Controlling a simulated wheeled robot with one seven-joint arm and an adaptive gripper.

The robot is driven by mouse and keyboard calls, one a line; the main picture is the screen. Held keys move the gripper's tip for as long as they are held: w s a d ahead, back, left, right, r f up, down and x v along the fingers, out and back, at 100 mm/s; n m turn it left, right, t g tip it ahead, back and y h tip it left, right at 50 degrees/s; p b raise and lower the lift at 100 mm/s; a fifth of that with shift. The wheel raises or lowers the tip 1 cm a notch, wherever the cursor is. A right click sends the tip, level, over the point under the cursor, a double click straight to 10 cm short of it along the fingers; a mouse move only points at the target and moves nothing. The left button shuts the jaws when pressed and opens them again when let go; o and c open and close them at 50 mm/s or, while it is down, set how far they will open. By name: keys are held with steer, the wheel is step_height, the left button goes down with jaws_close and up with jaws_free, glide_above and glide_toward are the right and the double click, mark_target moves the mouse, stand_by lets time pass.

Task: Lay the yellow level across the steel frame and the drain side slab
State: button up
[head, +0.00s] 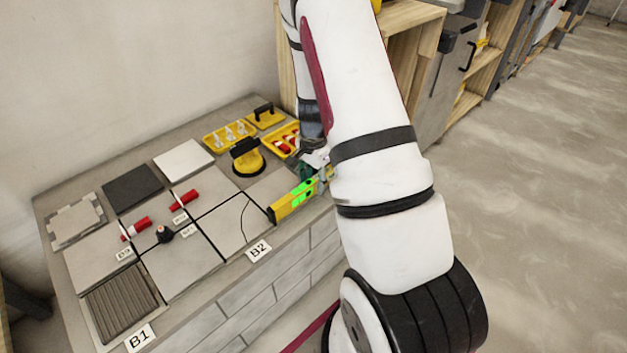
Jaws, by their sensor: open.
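The yellow level (285,207), with bright green panels, is at the right part of the tiled bench, near its front edge. My gripper (320,166) is at the level's far end, partly hidden behind my arm. It is open; I cannot tell whether its fingers touch the level. A ribbed dark grate (120,302) sits at the front left, with a thin pale rim around it that looks like the steel frame (92,318). The slab (182,266) to the right of the grate looks like the drain side slab. The level is well to the right of both.
Red-and-white tools (136,228) and a dark knob (164,234) stand on the slabs. A yellow suction lifter (248,160) and yellow trays (229,135) are at the back. Labels B1 (140,338) and B2 (258,250) mark the front edge. A wall bounds the back.

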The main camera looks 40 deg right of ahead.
steer(key=shift+r, duration=0.1)
step_height(320, 180, up, 12)
stand_by(0.5)
steer(key=s+a+r+n+y, duration=0.1)
steer(key=s+a+r+n, duration=0.4)
steer(key=a+r, duration=0.35)
steer(key=s+a+r+n+y, duration=0.1)
steer(key=s+a+r+n, duration=0.3)
steer(key=s+a+r, duration=0.35)
steer(key=s+a+r+n+h, duration=0.1)
steer(key=s+a+r+n, duration=0.2)
steer(key=s, duration=0.6)
steer(key=s+a+n+h, duration=0.1)
steer(key=s+a+n, duration=0.35)
steer(key=s, duration=0.35)
step_height(320, 180, up, 32)
steer(key=d+n+t+p, duration=0.1)
steer(key=t+p, duration=0.3)
steer(key=p, duration=2.6)
steer(key=shift+w+d, duration=0.2)
steer(key=shift+d, duration=0.05)
